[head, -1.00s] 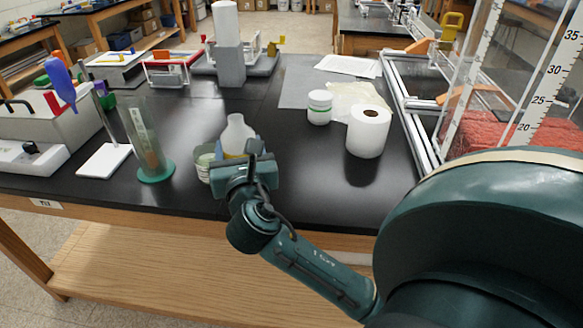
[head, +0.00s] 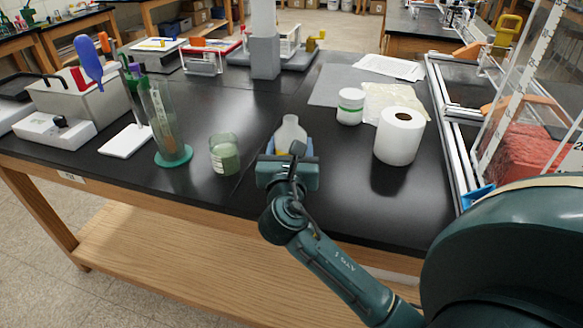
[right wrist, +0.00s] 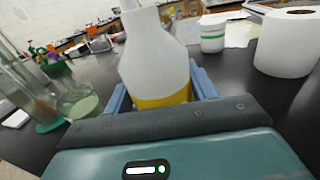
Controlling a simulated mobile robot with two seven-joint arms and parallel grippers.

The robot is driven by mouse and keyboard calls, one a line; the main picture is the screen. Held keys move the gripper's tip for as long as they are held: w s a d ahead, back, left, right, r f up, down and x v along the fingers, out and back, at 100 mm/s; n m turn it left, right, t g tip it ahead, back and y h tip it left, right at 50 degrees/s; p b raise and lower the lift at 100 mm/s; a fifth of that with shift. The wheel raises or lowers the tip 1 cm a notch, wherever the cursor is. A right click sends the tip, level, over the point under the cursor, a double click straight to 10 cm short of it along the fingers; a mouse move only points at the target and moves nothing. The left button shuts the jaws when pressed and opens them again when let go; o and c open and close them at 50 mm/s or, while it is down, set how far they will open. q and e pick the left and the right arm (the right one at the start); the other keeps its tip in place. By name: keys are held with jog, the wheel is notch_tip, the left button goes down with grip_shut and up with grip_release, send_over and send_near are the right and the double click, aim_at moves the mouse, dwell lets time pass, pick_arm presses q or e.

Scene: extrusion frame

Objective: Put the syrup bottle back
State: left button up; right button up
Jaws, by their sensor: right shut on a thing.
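The syrup bottle, white with a narrow neck, shows in the head view (head: 291,131) just beyond my right gripper (head: 289,150). In the right wrist view the bottle (right wrist: 152,58) stands upright between the two blue fingers, with a yellow band low on its body. My right gripper is shut on it. The bottle's base is hidden behind the gripper, so I cannot tell whether it touches the black bench top (head: 330,190). My left gripper is not in view.
A greenish glass jar (head: 224,156) stands left of the bottle, and a tall glass cylinder (head: 160,120) further left. A white paper roll (head: 399,137) and a white tub with a green band (head: 350,106) stand to the right. The bench is bare around the gripper.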

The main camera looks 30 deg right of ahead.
notch_tip(320, 180, down, 4)
jog(key=shift+b, duration=0.45)
jog(key=shift+f, duration=0.1)
jog(key=o, duration=1.1)
jog(key=shift+c, duration=0.2)
jog(key=v, duration=1.2)
